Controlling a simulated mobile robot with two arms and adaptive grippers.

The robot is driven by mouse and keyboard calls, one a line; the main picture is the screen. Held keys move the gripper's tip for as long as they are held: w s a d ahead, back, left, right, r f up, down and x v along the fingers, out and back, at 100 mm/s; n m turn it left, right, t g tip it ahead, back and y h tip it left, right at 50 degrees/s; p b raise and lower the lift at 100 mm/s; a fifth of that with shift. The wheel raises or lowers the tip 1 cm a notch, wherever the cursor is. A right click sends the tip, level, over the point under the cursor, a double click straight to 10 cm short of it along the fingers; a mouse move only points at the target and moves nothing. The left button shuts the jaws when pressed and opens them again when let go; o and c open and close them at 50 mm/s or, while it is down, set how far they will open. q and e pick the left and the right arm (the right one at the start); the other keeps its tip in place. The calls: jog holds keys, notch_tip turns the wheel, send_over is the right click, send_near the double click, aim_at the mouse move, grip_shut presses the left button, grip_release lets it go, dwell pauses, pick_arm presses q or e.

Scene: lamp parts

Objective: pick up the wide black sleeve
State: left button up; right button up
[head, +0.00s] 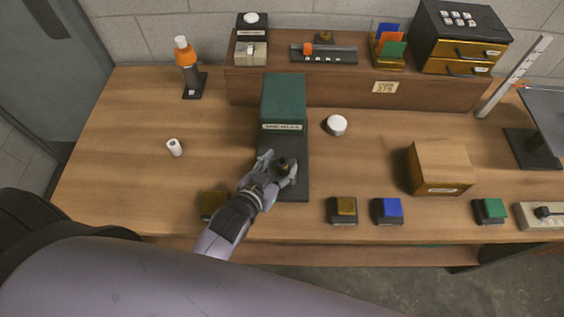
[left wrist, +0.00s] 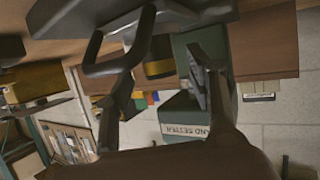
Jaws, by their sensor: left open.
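A small dark round piece (head: 283,166), which looks like the wide black sleeve, is at the front part of the dark green bench machine (head: 284,100). My left gripper (head: 277,168) is open, with its fingers on either side of this piece. I cannot tell whether they touch it. In the left wrist view the open left gripper (left wrist: 165,70) shows with a dark and brass-coloured shape (left wrist: 160,58) between its fingers. The machine also shows there, upside down, with its label (left wrist: 185,129). My right gripper is not in view.
A white cylinder (head: 174,147) and a white cap (head: 336,125) lie on the table. An orange-and-white lamp part (head: 186,55) stands at the back left. A wooden box (head: 440,167) and several coloured-top blocks (head: 387,210) are at the right. The left of the table is mostly clear.

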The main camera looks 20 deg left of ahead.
pick_arm(q)
jog(key=shift+x, duration=1.1)
jog(key=shift+a, duration=0.1)
jog(key=shift+c, duration=0.6)
jog(key=c, duration=1.1)
